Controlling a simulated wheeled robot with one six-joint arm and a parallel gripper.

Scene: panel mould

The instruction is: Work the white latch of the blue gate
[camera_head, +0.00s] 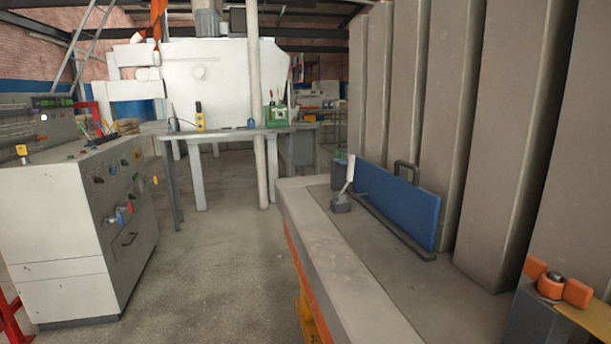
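The blue gate (398,203) is a long upright panel standing on the grey mould bench (318,228), right of the middle of the view. A dark handle (407,170) rises behind its top edge. The lever stands nearly upright, tilted slightly. A dark rail (392,226) runs along the gate's foot.
Tall grey panels (454,100) stand close behind the gate. A control cabinet (85,215) stands at the left. Open concrete floor (215,265) lies between cabinet and bench. A work table (225,133) stands farther back.

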